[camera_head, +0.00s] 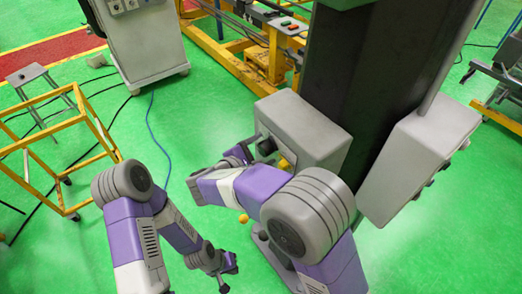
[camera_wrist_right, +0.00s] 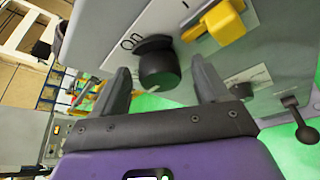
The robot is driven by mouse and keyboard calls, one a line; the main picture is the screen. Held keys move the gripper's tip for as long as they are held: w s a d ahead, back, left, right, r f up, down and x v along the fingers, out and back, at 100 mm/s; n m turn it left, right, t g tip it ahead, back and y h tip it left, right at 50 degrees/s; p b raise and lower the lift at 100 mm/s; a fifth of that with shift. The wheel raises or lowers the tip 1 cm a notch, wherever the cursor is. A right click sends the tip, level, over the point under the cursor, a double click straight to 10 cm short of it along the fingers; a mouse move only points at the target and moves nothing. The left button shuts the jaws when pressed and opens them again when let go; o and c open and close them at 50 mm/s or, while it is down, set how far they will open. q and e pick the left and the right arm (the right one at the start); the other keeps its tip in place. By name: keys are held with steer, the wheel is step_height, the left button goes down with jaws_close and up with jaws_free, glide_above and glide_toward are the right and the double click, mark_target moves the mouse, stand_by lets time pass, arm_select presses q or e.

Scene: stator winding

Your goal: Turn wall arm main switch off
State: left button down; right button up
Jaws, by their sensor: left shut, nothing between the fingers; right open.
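The main switch is a black rotary knob (camera_head: 265,147) on the side of a grey box (camera_head: 305,128) fixed to the dark column. In the right wrist view the knob (camera_wrist_right: 159,72) stands out from a light panel, with an "On" label beside its base. My right gripper (camera_wrist_right: 160,64) is open, with one finger on each side of the knob. Whether the fingers touch it I cannot tell. In the head view my right gripper (camera_head: 243,152) is at the knob, partly hidden by my arm. My left gripper (camera_head: 229,267) is shut and empty, low over the floor.
A yellow part (camera_wrist_right: 223,22) sits beside the knob, and a black lever (camera_wrist_right: 299,120) hangs off the box. A second grey box (camera_head: 415,155) is on the column's right. A yellow frame cart (camera_head: 70,155) stands left.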

steer(key=v, duration=0.7)
steer(key=shift+s+b, duration=0.2)
steer(key=shift+b, duration=0.1)
steer(key=shift+a, duration=0.15)
